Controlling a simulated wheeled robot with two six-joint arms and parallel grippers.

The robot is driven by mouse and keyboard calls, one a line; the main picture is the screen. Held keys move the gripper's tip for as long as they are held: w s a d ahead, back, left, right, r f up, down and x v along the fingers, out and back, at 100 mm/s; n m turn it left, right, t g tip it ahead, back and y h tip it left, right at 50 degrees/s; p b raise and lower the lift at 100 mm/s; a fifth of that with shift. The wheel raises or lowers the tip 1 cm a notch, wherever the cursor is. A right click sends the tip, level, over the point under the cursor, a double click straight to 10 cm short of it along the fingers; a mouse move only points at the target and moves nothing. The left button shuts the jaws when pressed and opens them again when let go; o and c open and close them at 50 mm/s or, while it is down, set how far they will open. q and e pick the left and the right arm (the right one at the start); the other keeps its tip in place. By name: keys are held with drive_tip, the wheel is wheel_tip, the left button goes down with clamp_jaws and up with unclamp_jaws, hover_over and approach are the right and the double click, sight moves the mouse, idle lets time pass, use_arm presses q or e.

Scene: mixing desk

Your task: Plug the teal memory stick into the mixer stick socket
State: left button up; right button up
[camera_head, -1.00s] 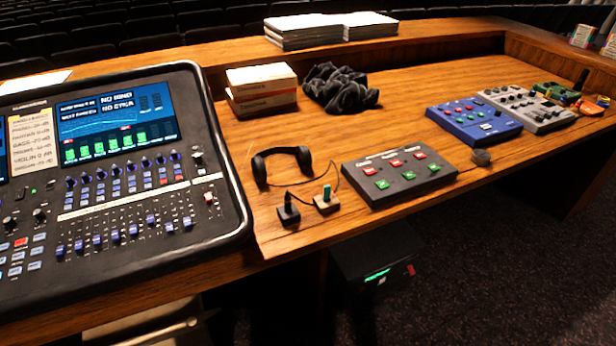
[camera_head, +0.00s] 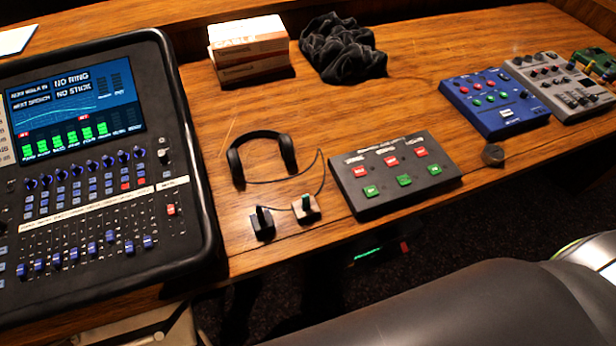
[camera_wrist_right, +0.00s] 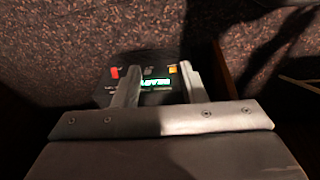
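The teal memory stick (camera_head: 305,201) stands upright in a small light wooden block on the desk. A dark stick in a black block (camera_head: 262,224) stands just left of it. The mixer (camera_head: 205,205) fills the left of the head view; its screen (camera_head: 75,105) reads "NO STICK". I cannot clearly make out the stick socket. My right gripper (camera_wrist_right: 160,75) shows in the right wrist view with its fingers apart and nothing between them. It points down at the floor area, away from the stick. My left gripper is not in view.
Headphones (camera_head: 235,160) with a cable lie behind the stick blocks. A black button box (camera_head: 395,175) sits to their right. Boxes (camera_head: 248,48), dark cloth (camera_head: 342,48) and a blue unit (camera_head: 492,103) stand farther back. A black box with a green display (camera_wrist_right: 155,85) is below the desk.

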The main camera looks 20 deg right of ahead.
drive_tip(key=w+r+p, duration=0.4)
drive_tip(key=r, duration=0.8)
wheel_tip(320, 180, up, 28)
drive_tip(key=n+g+y+p, duration=0.1)
drive_tip(key=g+p, duration=0.1)
drive_tip(key=p, duration=0.9)
hover_over(305, 196)
drive_tip(key=shift+s+d+f, duration=0.1)
drive_tip(key=shift+s+d, duration=0.1)
drive_tip(key=shift+d, duration=0.15)
drive_tip(key=shift+w+a, duration=0.25)
drive_tip(key=shift+a, duration=0.1)
